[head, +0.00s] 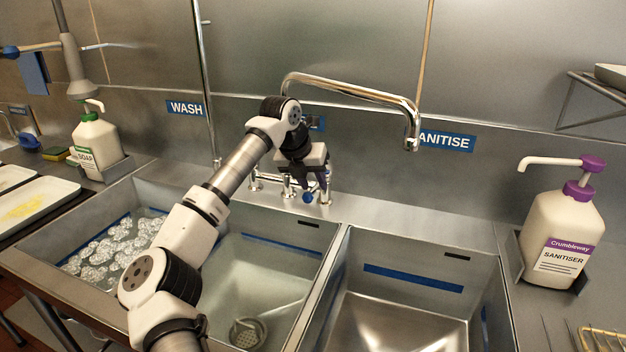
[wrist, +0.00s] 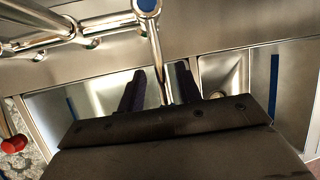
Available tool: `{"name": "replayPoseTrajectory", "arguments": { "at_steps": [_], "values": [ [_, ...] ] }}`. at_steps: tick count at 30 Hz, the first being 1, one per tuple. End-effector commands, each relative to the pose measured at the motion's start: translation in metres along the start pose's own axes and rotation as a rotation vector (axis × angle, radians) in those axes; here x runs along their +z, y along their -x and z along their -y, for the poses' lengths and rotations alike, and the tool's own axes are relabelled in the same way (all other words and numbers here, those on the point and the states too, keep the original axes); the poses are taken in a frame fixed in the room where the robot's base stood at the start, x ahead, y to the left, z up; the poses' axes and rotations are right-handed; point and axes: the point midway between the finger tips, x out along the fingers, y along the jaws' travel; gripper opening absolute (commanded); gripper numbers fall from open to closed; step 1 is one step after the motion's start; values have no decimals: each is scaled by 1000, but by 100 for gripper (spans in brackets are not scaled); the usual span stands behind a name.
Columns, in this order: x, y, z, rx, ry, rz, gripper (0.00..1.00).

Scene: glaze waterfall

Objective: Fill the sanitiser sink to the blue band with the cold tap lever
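The sanitiser sink (head: 388,306) is the right basin, below the SANITISE sign. Its blue band (head: 412,278) shows on the back wall, with bare-looking steel below; I cannot make out a water surface. The chrome spout (head: 350,92) reaches right, its outlet pointing down on that side; no stream shows. My gripper (head: 312,180) is at the tap body, just above a blue knob (head: 307,197). In the wrist view, my gripper's dark fingers (wrist: 161,88) stand apart, with a chrome rod (wrist: 158,60) between them. The rod's other end has a blue-marked cap (wrist: 147,5). Finger contact is unclear.
The middle basin (head: 262,270) has a drain strainer, and the wash basin (head: 112,245) at left holds suds. A red knob (wrist: 14,143) shows in the wrist view. A sanitiser bottle (head: 560,235) stands at right, a soap bottle (head: 95,145) at left.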

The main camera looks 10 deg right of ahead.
Motion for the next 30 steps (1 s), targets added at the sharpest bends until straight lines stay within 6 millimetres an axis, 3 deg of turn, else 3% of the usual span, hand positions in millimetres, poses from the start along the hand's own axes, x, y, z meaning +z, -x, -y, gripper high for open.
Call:
{"name": "replayPoseTrajectory", "arguments": {
  "at_steps": [11, 20, 30],
  "values": [
    [0, -8, 0, 0, -1, 0, 34],
    [0, -8, 0, 0, -1, 0, 0],
    [0, -8, 1, 2, 3, 1, 0]
  ]
}}
